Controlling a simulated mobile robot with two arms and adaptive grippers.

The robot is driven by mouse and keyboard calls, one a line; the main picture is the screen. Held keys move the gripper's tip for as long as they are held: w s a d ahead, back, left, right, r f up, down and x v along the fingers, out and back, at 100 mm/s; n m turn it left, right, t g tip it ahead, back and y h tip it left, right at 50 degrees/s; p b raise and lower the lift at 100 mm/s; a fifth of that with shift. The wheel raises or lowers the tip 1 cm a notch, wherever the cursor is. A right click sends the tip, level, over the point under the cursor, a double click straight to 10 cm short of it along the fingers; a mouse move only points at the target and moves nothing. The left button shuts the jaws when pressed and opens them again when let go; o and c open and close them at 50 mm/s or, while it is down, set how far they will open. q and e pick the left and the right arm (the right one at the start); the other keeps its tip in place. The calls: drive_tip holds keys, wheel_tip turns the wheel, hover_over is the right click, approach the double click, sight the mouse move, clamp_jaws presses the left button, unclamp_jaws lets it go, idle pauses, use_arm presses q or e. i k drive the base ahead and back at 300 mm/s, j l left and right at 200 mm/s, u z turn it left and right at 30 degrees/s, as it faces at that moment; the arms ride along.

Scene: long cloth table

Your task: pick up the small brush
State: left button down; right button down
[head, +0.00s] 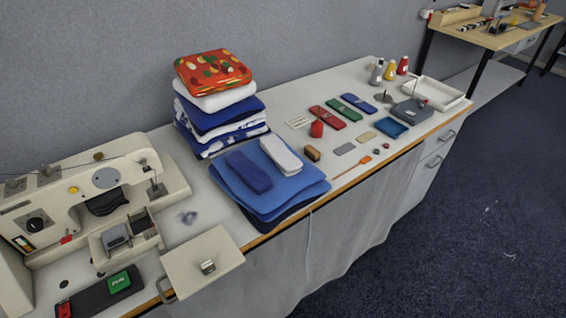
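A small brown block with a darker side (312,153) lies near the table's front edge, just right of the folded blue cloth; it looks like the small brush, but it is too small to be sure. A small orange item (365,160) with a thin handle lies to its right near the same edge and could also be a brush. Neither of my grippers shows in the head view.
The long table (340,88) holds a sewing machine (90,195) at left, folded blue cloth (300,190) and a tall fabric stack (215,100). Flat cases, a red item (317,129), a blue tray (390,127), a grey box (412,112) and bottles (390,70) stand right.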

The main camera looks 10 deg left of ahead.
sight(311, 153)
drive_tip(key=i+l+u, duration=0.1)
drive_tip(key=u, duration=0.3)
drive_tip(key=i+l+u, duration=0.2)
drive_tip(key=u, duration=0.15)
